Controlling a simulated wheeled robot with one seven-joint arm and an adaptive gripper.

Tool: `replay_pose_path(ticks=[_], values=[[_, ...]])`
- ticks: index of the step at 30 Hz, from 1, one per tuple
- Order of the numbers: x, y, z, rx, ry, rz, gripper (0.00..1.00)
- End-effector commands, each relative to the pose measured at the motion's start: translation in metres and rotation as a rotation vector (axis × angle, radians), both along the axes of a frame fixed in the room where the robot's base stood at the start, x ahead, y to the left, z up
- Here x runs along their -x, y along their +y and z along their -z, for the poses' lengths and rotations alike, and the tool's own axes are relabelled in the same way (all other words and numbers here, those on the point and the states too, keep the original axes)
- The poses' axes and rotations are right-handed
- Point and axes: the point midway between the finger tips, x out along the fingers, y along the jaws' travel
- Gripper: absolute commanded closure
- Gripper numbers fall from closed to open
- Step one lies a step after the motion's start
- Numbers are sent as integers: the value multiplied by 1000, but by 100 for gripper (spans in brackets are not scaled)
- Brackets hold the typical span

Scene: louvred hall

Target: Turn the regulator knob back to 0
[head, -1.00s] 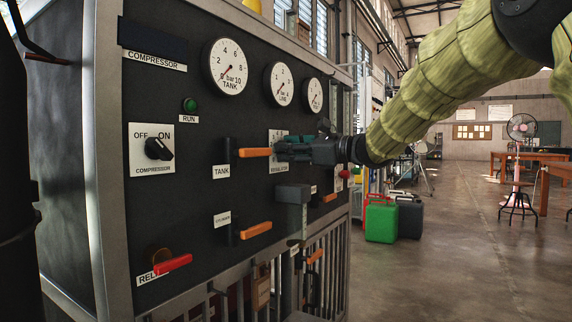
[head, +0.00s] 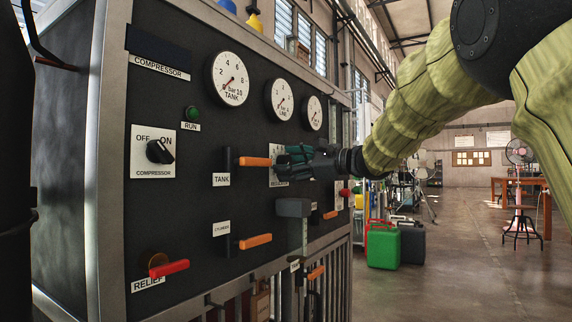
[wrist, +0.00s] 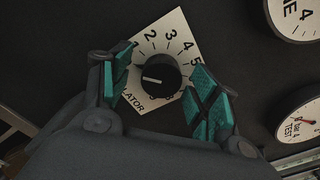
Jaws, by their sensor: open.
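The regulator knob (wrist: 158,75) is a round black knob with a white pointer line, on a white numbered plate (wrist: 150,107) on the dark panel. In the wrist view its pointer aims left, towards the side partly covered by a finger. The numerals 1 to 5 show around it; I cannot make out the 0. My gripper (wrist: 162,62) is open, with one teal-padded finger on each side of the knob and dark gaps visible beside it. In the head view my gripper (head: 293,163) is in front of the regulator plate and hides the knob.
The orange tank lever (head: 255,162) sticks out just left of my gripper. A grey block (head: 293,208) and another orange lever (head: 256,241) are below. The tank gauge (head: 230,78) and other gauges are above. A green jerrycan (head: 383,247) stands on the floor to the right.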

Motion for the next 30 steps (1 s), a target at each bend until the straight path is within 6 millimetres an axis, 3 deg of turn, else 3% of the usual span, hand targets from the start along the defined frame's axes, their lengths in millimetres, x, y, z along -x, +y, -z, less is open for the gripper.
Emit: replay_pose_path(ticks=[30], values=[[41,-57,-1,-1,-1,0,39]])
